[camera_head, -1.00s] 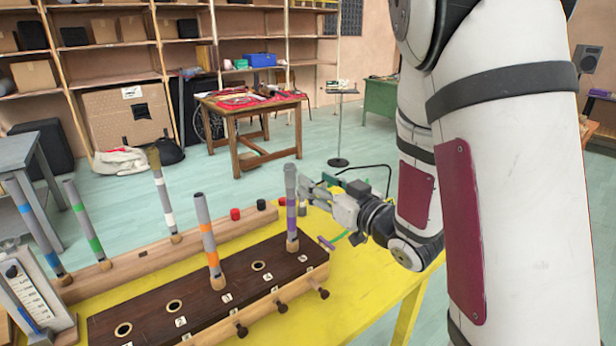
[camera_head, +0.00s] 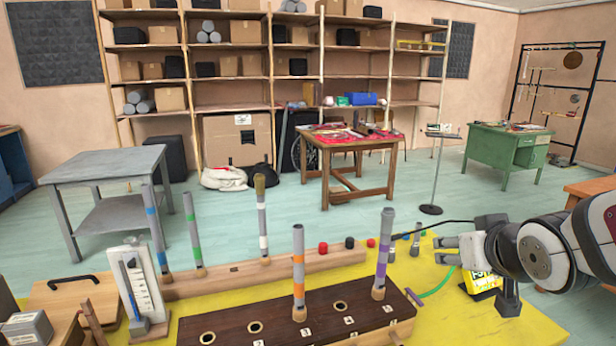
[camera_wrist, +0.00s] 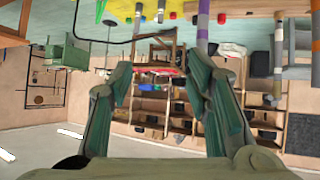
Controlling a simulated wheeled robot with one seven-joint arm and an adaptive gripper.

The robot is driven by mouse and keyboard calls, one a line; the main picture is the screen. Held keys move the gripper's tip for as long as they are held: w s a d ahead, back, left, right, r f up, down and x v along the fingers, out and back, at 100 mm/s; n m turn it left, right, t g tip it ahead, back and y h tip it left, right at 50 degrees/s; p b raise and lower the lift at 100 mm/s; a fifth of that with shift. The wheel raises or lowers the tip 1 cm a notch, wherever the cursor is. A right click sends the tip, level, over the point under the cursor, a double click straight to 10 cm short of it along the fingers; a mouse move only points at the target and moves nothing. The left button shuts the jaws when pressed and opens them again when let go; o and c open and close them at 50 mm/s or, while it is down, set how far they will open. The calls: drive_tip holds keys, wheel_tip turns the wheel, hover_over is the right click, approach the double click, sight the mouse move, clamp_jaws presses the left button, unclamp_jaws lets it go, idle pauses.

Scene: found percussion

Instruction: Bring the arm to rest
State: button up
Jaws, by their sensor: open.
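My gripper (camera_head: 447,251) is at the right of the head view, above the right end of the yellow table (camera_head: 432,283). Its two fingers are spread with nothing between them, as the wrist view (camera_wrist: 163,95) also shows. It is apart from the purple-banded tube (camera_head: 383,255), which stands upright in the dark wooden block (camera_head: 275,325). An orange-banded tube (camera_head: 298,275) stands in the same block. The wrist view appears upside down and looks out across the room.
Blue (camera_head: 155,235), green (camera_head: 193,235) and white-banded (camera_head: 262,225) tubes stand along the wooden rail (camera_head: 310,262) behind the block. A white gauge (camera_head: 142,285) stands at left. A yellow item (camera_head: 482,281) lies under my gripper. Open floor lies beyond the table.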

drive_tip(key=s+a+g, duration=0.3)
drive_tip(key=s, duration=0.8)
drive_tip(key=s+a+g+y, duration=0.1)
drive_tip(key=s+a+g, duration=0.2)
drive_tip(key=s, duration=0.8)
drive_tip(key=shift+s+a+r+g, duration=0.15)
drive_tip(key=shift+a+r+g, duration=0.15)
drive_tip(key=shift+a+g, duration=0.15)
idle(4.3)
